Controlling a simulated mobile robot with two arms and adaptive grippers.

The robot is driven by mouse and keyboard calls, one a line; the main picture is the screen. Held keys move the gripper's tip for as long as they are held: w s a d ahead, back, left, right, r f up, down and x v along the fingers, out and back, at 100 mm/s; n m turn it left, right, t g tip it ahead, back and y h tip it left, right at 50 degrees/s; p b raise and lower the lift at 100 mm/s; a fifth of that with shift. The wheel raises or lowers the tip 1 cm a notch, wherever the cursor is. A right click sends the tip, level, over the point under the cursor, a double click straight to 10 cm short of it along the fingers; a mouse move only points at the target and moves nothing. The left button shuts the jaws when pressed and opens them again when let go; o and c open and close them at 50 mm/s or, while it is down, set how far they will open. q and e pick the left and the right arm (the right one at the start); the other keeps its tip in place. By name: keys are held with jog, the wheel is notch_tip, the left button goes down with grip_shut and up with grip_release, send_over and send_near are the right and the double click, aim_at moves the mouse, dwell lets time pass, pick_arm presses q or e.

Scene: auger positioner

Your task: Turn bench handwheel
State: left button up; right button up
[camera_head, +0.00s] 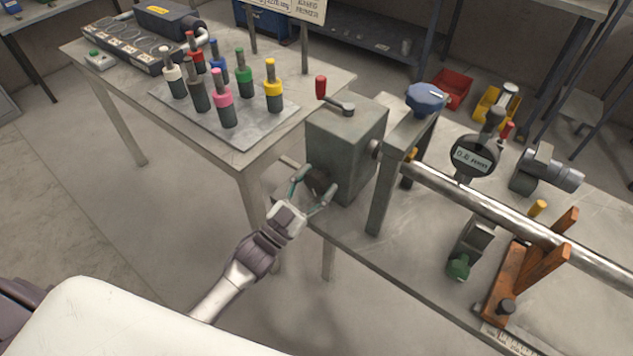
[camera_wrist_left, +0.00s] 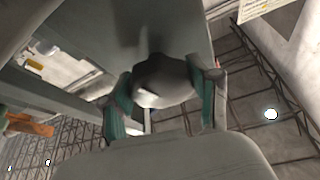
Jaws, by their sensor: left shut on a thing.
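The bench handwheel (camera_head: 319,180), a dark round knob, sits low on the near face of a grey metal box (camera_head: 340,150) at the bench end. My left gripper (camera_head: 313,188) reaches it from below, with its green-padded fingers on either side, shut on it. In the left wrist view the dark knob (camera_wrist_left: 160,78) sits between the two fingers (camera_wrist_left: 165,102), under the grey box. The fingers partly cover the knob. My right gripper is not seen in either view.
A red-handled crank (camera_head: 321,88) stands on the box. A post with a blue knob (camera_head: 427,97) holds a long steel bar (camera_head: 480,203) over the bench. A dial gauge (camera_head: 472,157) reads "0.6 mm". Another table (camera_head: 250,150) with several coloured-top bottles stands close on the left.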

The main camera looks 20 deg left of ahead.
pick_arm(q)
jog(key=m+g+h, duration=0.1)
jog(key=m, duration=0.2)
jog(key=m+g+h, duration=0.1)
jog(key=m, duration=0.2)
jog(key=shift+m, duration=0.3)
jog(key=m+g, duration=0.1)
jog(key=m, duration=0.2)
jog(key=m+g+h+p, duration=0.1)
jog(key=m, duration=0.2)
jog(key=shift+a+g+p, duration=0.1)
jog(key=shift+g+p, duration=0.2)
jog(key=shift+g, duration=0.1)
jog(key=shift+h, duration=0.3)
jog(key=o, duration=1.2)
jog(key=shift+c, duration=0.2)
jog(key=v, duration=1.2)
